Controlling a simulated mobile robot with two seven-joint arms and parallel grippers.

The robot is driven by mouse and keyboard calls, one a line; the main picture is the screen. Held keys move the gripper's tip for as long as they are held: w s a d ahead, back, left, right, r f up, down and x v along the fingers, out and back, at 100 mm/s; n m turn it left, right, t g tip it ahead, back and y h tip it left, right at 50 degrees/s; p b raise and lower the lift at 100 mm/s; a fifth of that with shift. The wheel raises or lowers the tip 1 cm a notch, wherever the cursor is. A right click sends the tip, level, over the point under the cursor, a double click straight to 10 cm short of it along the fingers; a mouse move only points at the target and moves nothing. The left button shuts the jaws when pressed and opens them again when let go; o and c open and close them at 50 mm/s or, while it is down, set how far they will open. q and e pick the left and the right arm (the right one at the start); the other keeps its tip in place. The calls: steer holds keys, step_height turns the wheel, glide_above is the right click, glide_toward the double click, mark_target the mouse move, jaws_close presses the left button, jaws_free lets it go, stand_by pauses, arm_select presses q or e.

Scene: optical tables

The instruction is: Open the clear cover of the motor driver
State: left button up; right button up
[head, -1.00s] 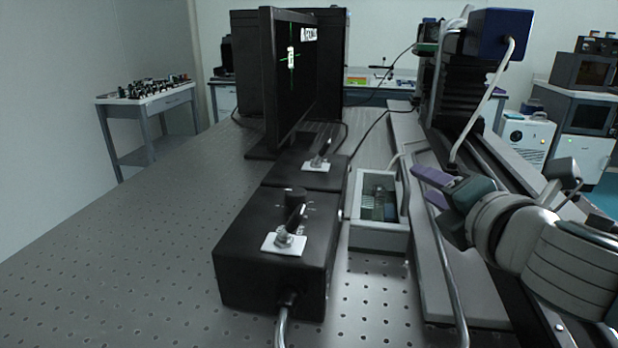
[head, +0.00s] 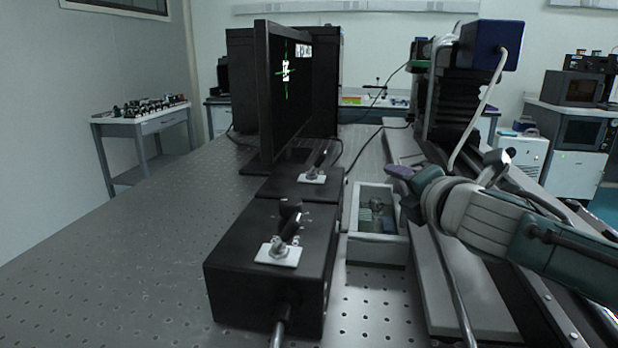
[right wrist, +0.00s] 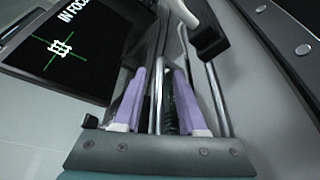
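The motor driver appears to be the light grey box (head: 377,247) on the table, right of the black control boxes in the head view. Dark and greenish parts show inside through its top. The clear cover itself is hard to make out, and I cannot tell whether it is lifted. My right gripper (head: 398,172) is above and beyond the box's far right corner, apart from it as far as I can see. In the right wrist view its two purple fingers (right wrist: 168,72) stand apart, with a metal rod visible between them. My left gripper is not in view.
Two black control boxes (head: 262,248) with joysticks stand left of the driver. A monitor (head: 268,95) stands behind them. A grey rail assembly (head: 460,285) and a cable run along the right. The perforated table (head: 120,260) is clear at left.

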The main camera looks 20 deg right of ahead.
jaws_close()
stand_by(1.2)
